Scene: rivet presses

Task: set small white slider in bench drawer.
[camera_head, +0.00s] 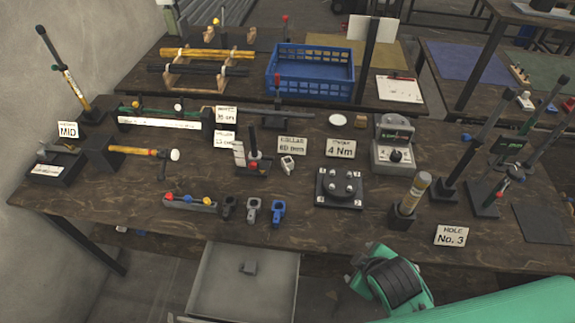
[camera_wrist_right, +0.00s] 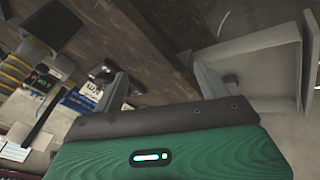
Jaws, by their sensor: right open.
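A small white piece that looks like the slider (camera_head: 287,163) sits on the bench top, left of the "4 Nm" card. The open drawer also shows at the upper right of the right wrist view (camera_wrist_right: 262,68). My right gripper (camera_head: 352,268) is in front of the bench, right of the drawer. In the wrist view its two fingers (camera_wrist_right: 165,88) are apart with nothing held between them. My left gripper is not in view.
Dark, grey (camera_head: 252,211) and blue (camera_head: 278,211) small clamps stand near the front edge, beside a rail with coloured knobs (camera_head: 190,202). A black plate with bolts (camera_head: 340,188) and upright tools (camera_head: 410,200) stand to the right. A blue crate (camera_head: 310,75) is at the back.

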